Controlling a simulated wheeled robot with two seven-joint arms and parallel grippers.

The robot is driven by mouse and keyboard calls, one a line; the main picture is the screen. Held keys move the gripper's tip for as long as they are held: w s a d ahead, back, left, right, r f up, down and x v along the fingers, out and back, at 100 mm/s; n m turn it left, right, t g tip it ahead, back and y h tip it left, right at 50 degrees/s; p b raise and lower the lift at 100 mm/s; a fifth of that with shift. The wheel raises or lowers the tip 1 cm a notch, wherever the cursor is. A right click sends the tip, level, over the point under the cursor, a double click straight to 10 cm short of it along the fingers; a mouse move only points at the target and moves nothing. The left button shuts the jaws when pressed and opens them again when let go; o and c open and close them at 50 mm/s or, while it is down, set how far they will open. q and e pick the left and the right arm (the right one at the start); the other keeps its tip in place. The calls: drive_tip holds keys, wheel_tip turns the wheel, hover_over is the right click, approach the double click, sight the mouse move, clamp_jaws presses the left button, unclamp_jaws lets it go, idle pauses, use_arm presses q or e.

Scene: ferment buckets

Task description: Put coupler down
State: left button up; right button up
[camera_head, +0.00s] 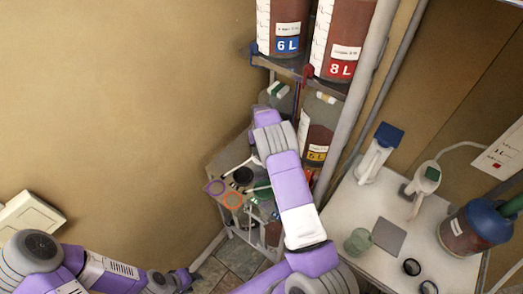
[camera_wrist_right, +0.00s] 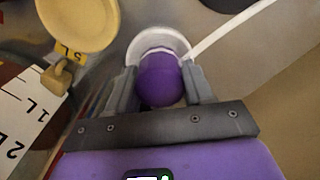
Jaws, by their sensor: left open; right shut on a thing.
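The coupler (camera_wrist_right: 160,80) shows in the right wrist view as a rounded purple piece in front of a white round rim. My right gripper (camera_wrist_right: 161,92) is shut on it, with a grey finger on each side. Whether the white rim belongs to the coupler or to something behind it, I cannot tell. In the head view my right arm reaches up to the shelf rack, and its own links hide the gripper's fingers and the coupler. My left gripper (camera_head: 181,281) is open and empty at the lower left, near the floor's edge in the picture.
A small cart (camera_head: 215,170) carries rings and tools. A white table (camera_head: 340,205) at right holds handheld devices, a jar and a blue-lidded container (camera_head: 459,236).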

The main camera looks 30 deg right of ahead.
drive_tip(key=shift+f, duration=0.25)
drive_tip(key=shift+f, duration=0.1)
drive_tip(key=shift+f+b, duration=0.1)
drive_tip(key=shift+b, duration=0.2)
drive_tip(key=o, duration=1.2)
drive_tip(key=shift+o, duration=0.2)
wheel_tip(320, 180, up, 12)
drive_tip(key=shift+r+b, duration=0.25)
drive_tip(key=shift+b, duration=0.05)
